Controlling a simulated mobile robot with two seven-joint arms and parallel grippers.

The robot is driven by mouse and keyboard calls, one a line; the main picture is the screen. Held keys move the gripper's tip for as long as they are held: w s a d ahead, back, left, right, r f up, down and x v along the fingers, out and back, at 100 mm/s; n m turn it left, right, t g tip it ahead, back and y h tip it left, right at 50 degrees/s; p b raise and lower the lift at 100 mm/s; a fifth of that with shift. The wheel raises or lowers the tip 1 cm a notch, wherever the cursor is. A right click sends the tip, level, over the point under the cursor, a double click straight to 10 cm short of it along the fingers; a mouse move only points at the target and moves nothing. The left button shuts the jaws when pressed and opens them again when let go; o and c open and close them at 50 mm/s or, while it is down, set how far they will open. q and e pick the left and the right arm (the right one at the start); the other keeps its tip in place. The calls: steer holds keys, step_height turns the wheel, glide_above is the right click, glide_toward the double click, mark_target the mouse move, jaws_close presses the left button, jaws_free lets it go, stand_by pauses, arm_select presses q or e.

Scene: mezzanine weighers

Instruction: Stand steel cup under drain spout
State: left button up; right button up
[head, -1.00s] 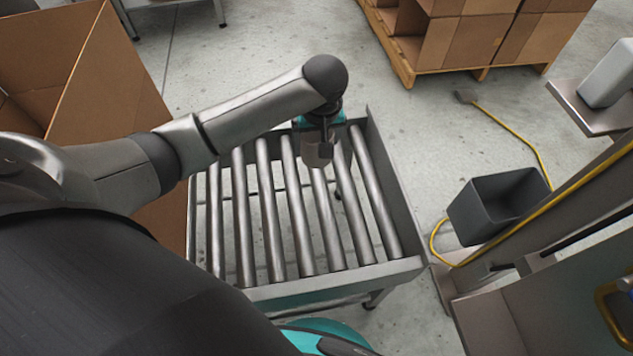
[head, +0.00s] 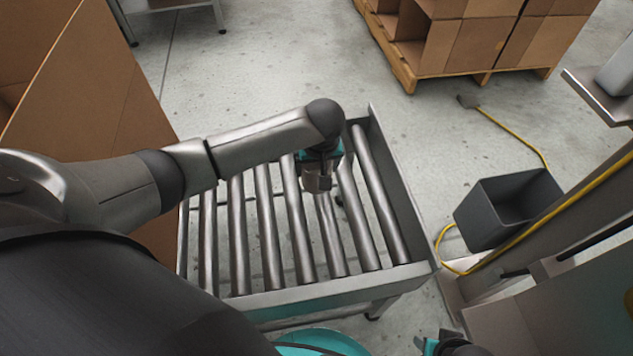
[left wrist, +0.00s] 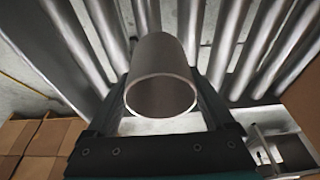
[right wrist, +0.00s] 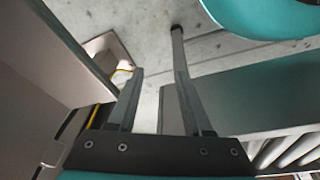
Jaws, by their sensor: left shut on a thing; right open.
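The steel cup (left wrist: 163,85) is a grey metal cylinder held between the two fingers of my left gripper (left wrist: 165,105), its open round end facing the left wrist camera. In the head view the cup (head: 317,183) hangs below my left gripper (head: 318,170), above the rollers at the right part of the conveyor. My right gripper (right wrist: 155,95) is open and empty in the right wrist view, with floor behind its fingers. It also shows at the bottom edge of the head view (head: 440,345). I cannot make out a drain spout in any view.
The roller conveyor (head: 340,298) has a raised side wall at right. A dark grey bin (head: 484,222) stands on the floor, with a yellow hose (head: 520,138) nearby. Boxes on a pallet (head: 470,45) stand at the back. A big open carton (head: 100,90) is at left.

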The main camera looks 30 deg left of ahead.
mark_target(316, 172)
arm_select(q)
steer(key=shift+f+b, duration=0.4)
steer(key=shift+f, duration=0.45)
step_height(316, 172, down, 3)
steer(key=shift+r+b, duration=0.2)
steer(key=shift+b, duration=0.55)
steer(key=shift+f, duration=0.35)
arm_select(e)
step_height(316, 172, up, 6)
steer(key=w+t, duration=0.1)
steer(key=w, duration=0.1)
steer(key=shift+a, duration=0.15)
arm_select(q)
steer(key=shift+f, duration=0.15)
steer(key=o, duration=1.2)
steer(key=shift+c, duration=0.2)
